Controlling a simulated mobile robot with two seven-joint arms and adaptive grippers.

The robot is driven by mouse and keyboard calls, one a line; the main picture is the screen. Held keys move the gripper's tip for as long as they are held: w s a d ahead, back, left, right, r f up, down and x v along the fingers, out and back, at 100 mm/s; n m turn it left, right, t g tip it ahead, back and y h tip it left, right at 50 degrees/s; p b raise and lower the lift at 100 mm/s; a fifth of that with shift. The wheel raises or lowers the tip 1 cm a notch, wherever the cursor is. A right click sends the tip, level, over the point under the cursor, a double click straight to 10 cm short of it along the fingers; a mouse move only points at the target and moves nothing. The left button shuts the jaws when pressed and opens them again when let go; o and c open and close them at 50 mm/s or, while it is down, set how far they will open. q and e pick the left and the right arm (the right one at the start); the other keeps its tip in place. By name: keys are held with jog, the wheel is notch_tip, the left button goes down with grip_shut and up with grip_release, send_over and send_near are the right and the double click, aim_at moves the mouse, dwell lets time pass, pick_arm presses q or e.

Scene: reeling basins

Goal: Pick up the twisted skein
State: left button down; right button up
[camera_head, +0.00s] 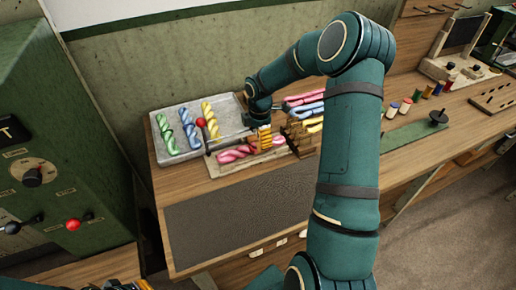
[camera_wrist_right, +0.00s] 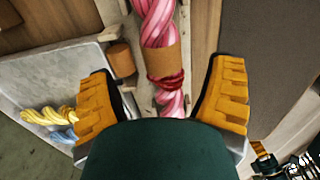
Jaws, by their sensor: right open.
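The pink twisted skein (camera_head: 236,153) lies on a pale board on the wooden bench. In the right wrist view the pink skein (camera_wrist_right: 158,25) has a brown band and a dark red tie, and runs between the fingers. My right gripper (camera_wrist_right: 163,70) is open, one finger on each side of it, with gaps visible; the height above it is hard to judge. In the head view my right gripper (camera_head: 264,136) is over the skein's right part and hides some of it. Orange parts of my left gripper (camera_head: 128,285) show at the bottom edge, cut off.
A grey tray (camera_head: 165,163) beside it holds green (camera_head: 167,135), blue (camera_head: 189,130) and yellow (camera_head: 210,120) twisted skeins. A red-knobbed post (camera_head: 200,123) stands close to the gripper. More coloured skeins (camera_head: 305,98) and a wooden rack (camera_head: 299,138) lie to the right. A wall is behind.

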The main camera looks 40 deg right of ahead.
aim_at(259, 142)
notch_tip(259, 142, down, 5)
jog(key=shift+a+f+b, duration=0.1)
jog(key=shift+b, duration=0.25)
jog(key=shift+s, duration=0.1)
jog(key=c, duration=1.3)
